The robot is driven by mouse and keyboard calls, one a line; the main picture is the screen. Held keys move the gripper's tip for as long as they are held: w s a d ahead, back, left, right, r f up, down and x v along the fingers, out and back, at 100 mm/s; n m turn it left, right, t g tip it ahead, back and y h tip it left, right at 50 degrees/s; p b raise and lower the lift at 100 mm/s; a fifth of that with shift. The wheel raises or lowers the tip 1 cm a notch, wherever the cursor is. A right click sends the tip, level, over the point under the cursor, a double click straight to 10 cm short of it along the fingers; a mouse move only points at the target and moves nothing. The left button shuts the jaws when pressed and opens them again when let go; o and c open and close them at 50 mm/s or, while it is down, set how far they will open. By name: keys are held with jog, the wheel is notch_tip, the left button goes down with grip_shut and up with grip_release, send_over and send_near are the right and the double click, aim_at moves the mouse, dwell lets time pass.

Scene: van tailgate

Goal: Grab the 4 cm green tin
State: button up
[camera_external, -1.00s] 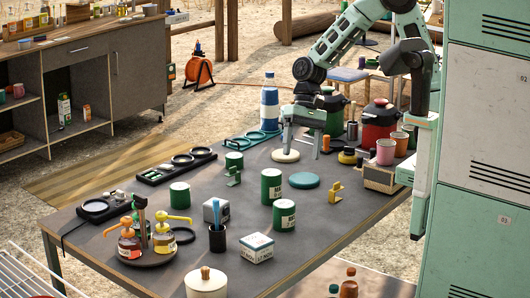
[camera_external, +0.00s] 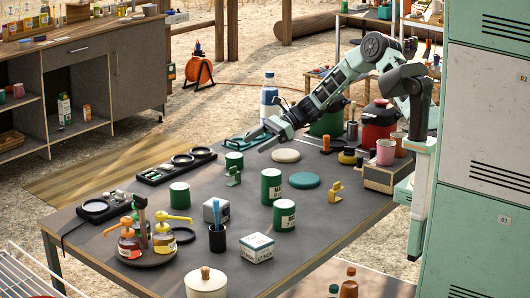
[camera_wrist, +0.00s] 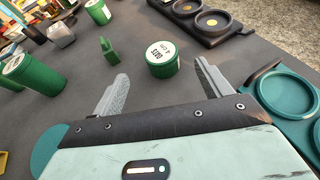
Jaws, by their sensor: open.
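A short green tin (camera_external: 234,160) stands on the grey table, behind a small green bracket (camera_external: 233,176). In the wrist view the tin (camera_wrist: 163,69) has a white lid label that seems to read 4 cm. My gripper (camera_external: 252,142) is open and empty, low over the table just behind and right of that tin. In the wrist view the tin is beyond and between the two spread fingertips of my gripper (camera_wrist: 161,76), with table showing around it. Other green tins stand nearer the external camera: one at left (camera_external: 180,195), two in the middle (camera_external: 271,187), (camera_external: 284,216).
A teal tray with round recesses (camera_wrist: 290,92) lies close to my gripper's right finger in the wrist view. A black tray with rings (camera_wrist: 207,20) lies behind the tin.

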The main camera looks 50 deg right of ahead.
aim_at(230, 160)
jog(key=x, duration=0.5)
jog(key=shift+w+a+f, duration=0.1)
jog(key=shift+a, duration=0.2)
jog(key=x, duration=0.5)
jog(key=shift+w+f+p, duration=0.1)
jog(key=shift+f+p, duration=0.2)
jog(key=shift+f, duration=0.05)
jog(key=c, duration=1.1)
